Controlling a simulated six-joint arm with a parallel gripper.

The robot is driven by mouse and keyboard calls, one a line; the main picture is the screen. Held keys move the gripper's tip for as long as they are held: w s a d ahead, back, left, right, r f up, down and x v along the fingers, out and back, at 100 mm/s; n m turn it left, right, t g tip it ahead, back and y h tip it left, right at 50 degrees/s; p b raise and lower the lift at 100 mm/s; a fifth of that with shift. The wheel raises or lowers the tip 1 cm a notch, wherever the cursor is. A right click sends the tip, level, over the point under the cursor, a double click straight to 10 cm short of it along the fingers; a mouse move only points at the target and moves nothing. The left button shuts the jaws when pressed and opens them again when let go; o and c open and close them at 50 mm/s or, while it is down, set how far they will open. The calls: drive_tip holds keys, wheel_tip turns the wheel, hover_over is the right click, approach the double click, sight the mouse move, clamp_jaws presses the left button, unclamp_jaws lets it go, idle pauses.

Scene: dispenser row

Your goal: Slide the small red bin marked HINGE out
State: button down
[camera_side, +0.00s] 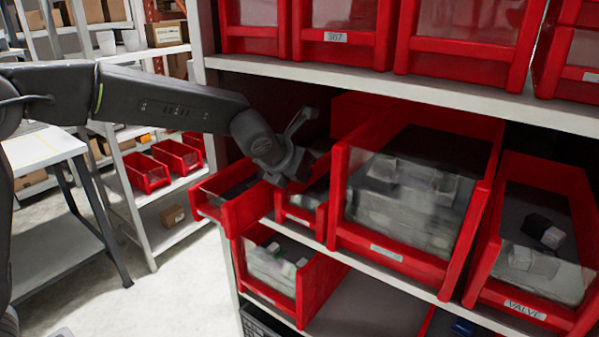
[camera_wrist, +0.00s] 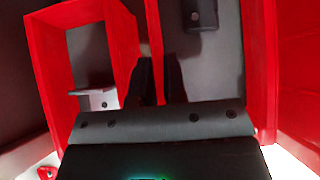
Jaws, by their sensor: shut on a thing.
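Two small red bins sit side by side at the left end of the middle shelf in the side view. The left small bin (camera_side: 238,213) sticks out further over the shelf edge than the right small bin (camera_side: 298,215). No HINGE label is readable. My gripper (camera_side: 291,172) is down at their adjoining walls, its fingertips partly hidden. In the wrist view my gripper (camera_wrist: 160,82) is shut on a thin red bin wall (camera_wrist: 154,35); I cannot tell to which of the two bins it belongs. A small metal part (camera_wrist: 100,97) lies in the left compartment, a dark part (camera_wrist: 200,14) in the right.
A large red bin (camera_side: 385,255) of grey parts stands close on the right, then the VALVE bin (camera_side: 524,308). A red bin (camera_side: 312,287) is below. The upper shelf edge (camera_side: 400,92) runs overhead. The floor at left is open.

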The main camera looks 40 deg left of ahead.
sight(275, 196)
drive_tip(key=shift+s, duration=4.6)
drive_tip(key=c, duration=1.1)
unclamp_jaws()
drive_tip(key=v, duration=1.4)
drive_tip(key=shift+f, duration=0.1)
